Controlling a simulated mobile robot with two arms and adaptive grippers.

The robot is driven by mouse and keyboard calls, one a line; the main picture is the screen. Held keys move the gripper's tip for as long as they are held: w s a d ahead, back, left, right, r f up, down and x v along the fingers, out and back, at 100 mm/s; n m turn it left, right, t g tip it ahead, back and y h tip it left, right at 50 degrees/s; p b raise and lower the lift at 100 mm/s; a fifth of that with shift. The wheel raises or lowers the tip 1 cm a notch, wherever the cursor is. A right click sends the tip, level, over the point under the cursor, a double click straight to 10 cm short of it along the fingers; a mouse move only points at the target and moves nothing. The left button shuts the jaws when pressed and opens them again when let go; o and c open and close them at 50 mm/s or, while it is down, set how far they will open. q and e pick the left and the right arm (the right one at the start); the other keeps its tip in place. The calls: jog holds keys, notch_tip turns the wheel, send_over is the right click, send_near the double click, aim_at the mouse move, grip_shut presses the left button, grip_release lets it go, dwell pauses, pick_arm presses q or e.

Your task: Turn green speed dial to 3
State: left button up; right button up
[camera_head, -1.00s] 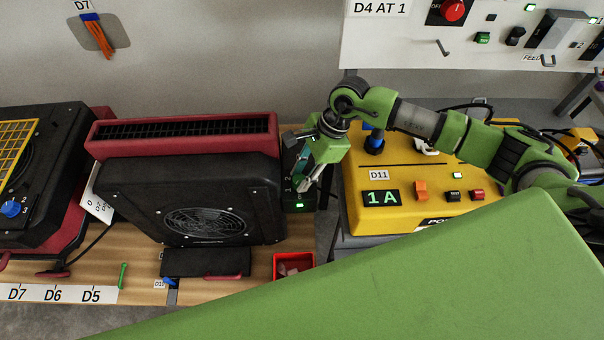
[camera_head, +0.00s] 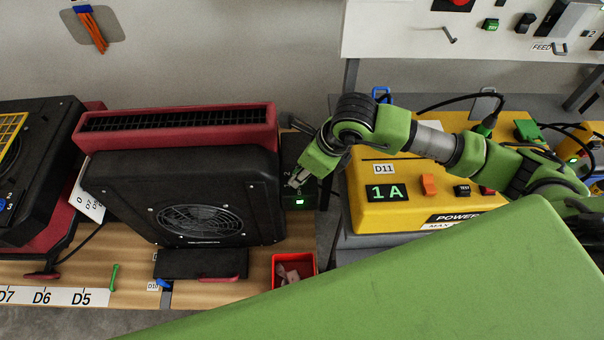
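The green speed dial cannot be made out. A narrow dark side panel (camera_head: 310,202) with a lit green indicator stands between the black and red fan unit (camera_head: 192,178) and the yellow box. My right gripper (camera_head: 296,181) comes in from the right and points down at this panel, just above the lit indicator. The gripper and its wrist cover the panel's upper part. The fingers are small and partly turned away, so I cannot tell whether they are open or shut, or touching a dial. My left gripper is not in view.
The yellow power box (camera_head: 395,215), marked D11 and showing 1A, stands right of the panel under my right arm. A red bin (camera_head: 293,266) sits in front of the fan. Another dark unit (camera_head: 50,150) stands at the left. A white control panel (camera_head: 420,55) is behind.

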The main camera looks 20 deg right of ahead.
jog(key=m+b, duration=0.1)
jog(key=m, duration=0.1)
jog(key=m+t+h+b, duration=0.1)
jog(key=m+b, duration=0.1)
jog(key=shift+a+m, duration=0.2)
jog(key=shift+m, duration=0.1)
jog(key=shift+m+h+b, duration=0.85)
jog(key=shift+m+h, duration=0.15)
jog(key=shift+m, duration=0.9)
jog(key=shift+r, duration=0.1)
jog(key=o, duration=1.1)
jog(key=v, duration=1.2)
jog(key=shift+s, duration=0.1)
